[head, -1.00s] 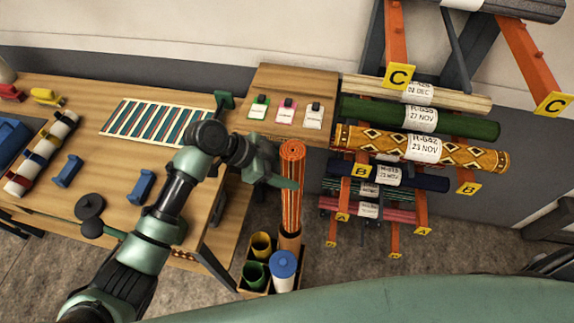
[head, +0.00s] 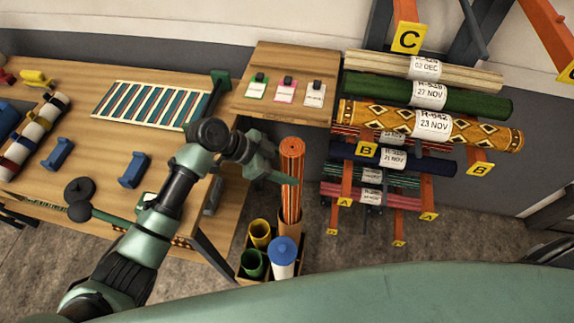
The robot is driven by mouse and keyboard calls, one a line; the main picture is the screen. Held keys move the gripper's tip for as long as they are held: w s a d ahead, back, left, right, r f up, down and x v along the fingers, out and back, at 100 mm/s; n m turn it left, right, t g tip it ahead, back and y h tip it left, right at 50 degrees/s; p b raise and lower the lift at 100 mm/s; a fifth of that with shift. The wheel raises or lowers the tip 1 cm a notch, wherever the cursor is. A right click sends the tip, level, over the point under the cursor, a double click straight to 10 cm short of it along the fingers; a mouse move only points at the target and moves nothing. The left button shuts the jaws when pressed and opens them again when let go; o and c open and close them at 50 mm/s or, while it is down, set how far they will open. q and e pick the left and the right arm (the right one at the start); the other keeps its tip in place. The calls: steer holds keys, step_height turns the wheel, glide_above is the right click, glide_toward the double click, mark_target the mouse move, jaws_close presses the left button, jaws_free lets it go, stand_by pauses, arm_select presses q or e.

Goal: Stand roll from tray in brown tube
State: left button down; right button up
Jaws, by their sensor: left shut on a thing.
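The orange striped roll (head: 291,200) stands upright in the head view, to the right of the table. Its lower end is at the mouth of the brown tube (head: 288,240) and seems to be inside it; the depth cannot be told. My left gripper (head: 284,178) is shut on the roll at its upper half, reaching in from the left. The far finger is largely hidden. My right gripper is out of view.
The tube stands in a floor crate (head: 241,279) with a yellow tube (head: 260,233), a green tube (head: 253,264) and a blue-topped container (head: 283,258). A rack of rolls stands close on the right. The wooden table (head: 100,165) holds several items.

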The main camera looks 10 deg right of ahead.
arm_select(q)
step_height(320, 180, down, 16)
steer(key=b, duration=1.3)
steer(key=shift+r, duration=0.15)
steer(key=shift+f+b, duration=2.35)
steer(key=shift+f, duration=0.45)
